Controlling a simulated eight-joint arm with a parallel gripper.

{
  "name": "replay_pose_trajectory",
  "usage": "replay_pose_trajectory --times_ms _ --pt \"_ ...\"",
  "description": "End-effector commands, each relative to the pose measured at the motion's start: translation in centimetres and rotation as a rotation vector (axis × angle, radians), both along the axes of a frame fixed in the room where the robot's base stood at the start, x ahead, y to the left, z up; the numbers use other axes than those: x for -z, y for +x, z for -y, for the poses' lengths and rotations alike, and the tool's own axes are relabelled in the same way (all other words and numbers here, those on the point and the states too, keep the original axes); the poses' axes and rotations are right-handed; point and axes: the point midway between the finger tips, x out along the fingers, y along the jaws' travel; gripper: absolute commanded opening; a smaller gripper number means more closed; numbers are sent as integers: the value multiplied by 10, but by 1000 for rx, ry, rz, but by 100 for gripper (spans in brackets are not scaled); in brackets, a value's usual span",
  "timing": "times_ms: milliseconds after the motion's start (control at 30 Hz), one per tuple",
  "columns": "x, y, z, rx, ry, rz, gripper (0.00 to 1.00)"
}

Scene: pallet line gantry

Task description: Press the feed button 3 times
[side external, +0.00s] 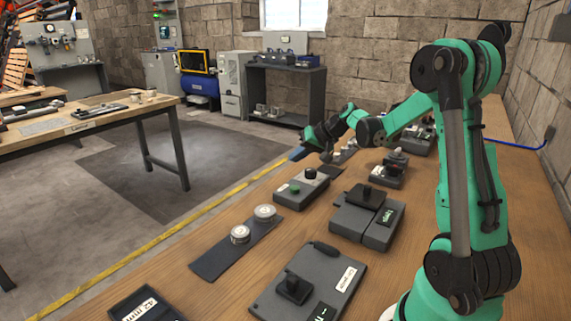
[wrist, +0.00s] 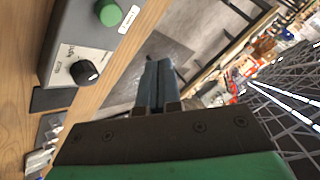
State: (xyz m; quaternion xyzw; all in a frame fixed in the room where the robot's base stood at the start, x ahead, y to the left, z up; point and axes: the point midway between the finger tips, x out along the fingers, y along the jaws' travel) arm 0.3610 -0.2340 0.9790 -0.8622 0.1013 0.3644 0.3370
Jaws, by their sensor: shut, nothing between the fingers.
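A grey control box (side external: 302,187) stands on the wooden bench, with a green button (side external: 295,188) at its near end and a black knob (side external: 310,172) behind it. In the wrist view the green button (wrist: 108,12) is at the top, partly cut off, with a small white label beside it that I cannot read surely. The black knob (wrist: 83,72) sits on a pale dial plate below. My gripper (side external: 297,153) is shut and empty, beyond the box and apart from it. In the wrist view its fingers (wrist: 160,72) are together, right of the box.
Near the box are a dark strip with two round metal pieces (side external: 240,234), a grey device with a black top (side external: 366,196) and a flat grey fixture (side external: 292,288). More devices (side external: 420,140) stand farther back. The bench's left edge is close to the box, with open floor beyond.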

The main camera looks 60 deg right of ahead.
Motion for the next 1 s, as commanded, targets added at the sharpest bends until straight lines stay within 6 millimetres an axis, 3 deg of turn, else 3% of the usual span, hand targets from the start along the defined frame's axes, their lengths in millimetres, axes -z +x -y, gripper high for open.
replay_pose_trajectory --times_ms 200,567,767,1000 --pt "-29 0 0 0 0 0 0" --pt "-32 0 0 0 0 0 0" --pt "-19 0 0 0 0 0 0" --pt "15 0 0 0 0 0 0"
